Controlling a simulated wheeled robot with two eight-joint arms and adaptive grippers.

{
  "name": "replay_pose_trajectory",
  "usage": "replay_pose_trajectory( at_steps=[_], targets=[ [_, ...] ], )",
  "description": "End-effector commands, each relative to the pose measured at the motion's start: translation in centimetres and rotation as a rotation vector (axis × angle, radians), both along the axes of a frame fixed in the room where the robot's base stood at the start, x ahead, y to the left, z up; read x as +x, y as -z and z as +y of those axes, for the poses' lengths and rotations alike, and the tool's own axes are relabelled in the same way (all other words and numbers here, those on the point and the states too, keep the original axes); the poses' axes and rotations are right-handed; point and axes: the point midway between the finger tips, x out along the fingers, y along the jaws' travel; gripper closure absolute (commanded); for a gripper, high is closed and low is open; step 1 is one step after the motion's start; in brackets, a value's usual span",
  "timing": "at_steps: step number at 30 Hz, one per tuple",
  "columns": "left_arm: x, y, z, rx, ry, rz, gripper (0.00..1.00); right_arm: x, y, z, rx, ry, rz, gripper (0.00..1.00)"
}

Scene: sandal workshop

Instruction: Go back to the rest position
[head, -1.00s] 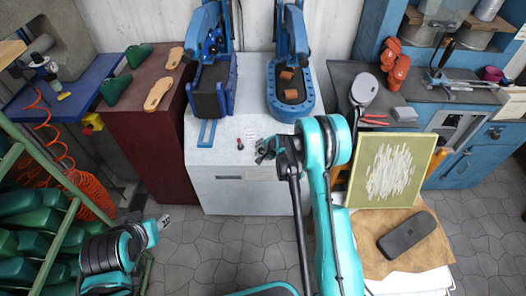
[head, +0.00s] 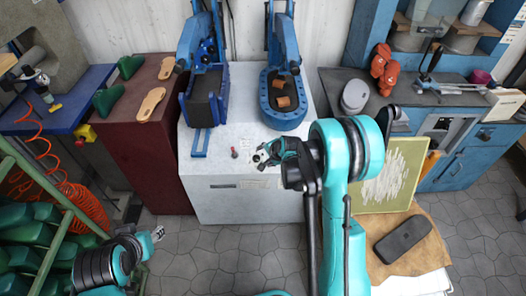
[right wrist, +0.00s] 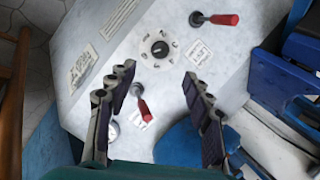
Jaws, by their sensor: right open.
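My right gripper (head: 262,156) is open, with nothing between its fingers. It is over the front top of the white machine (head: 255,200). In the right wrist view, the open fingers of the right gripper (right wrist: 157,80) are either side of a red-handled lever (right wrist: 143,108); I cannot tell whether they touch it. A black dial (right wrist: 160,49) and a second red-handled lever (right wrist: 225,19) show beyond. My left gripper (head: 157,234) is small at the lower left, above the floor and away from the machine; its jaws are too small to read.
Two blue presses (head: 205,95) (head: 284,100) stand on the white machine. A red-brown cabinet (head: 150,150) with soles is to its left. A green rack (head: 40,200) stands near my left arm. A framed board (head: 390,178) and a dark sole (head: 403,238) are at right. Grey floor is open in front.

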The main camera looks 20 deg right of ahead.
Motion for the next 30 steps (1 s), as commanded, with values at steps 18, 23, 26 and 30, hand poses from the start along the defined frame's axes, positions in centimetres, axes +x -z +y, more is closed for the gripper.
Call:
replay_pose_trajectory(
  at_steps=[18, 23, 26, 30],
  targets=[
    [0.0, 0.0, 0.0, 0.0, 0.0, 0.0, 0.6, -6.6, -10.1, 2.2, -0.233, -0.265, -0.024, 0.49],
    [0.0, 0.0, 0.0, 0.0, 0.0, 0.0, 0.6, -11.7, -14.2, 3.2, -0.373, -0.426, -0.036, 0.49],
    [0.0, 0.0, 0.0, 0.0, 0.0, 0.0, 0.6, -15.2, -16.1, 3.7, -0.461, -0.528, -0.042, 0.49],
    [0.0, 0.0, 0.0, 0.0, 0.0, 0.0, 0.6, -20.1, -17.6, 4.3, -0.581, -0.67, -0.05, 0.49]
  ],
)
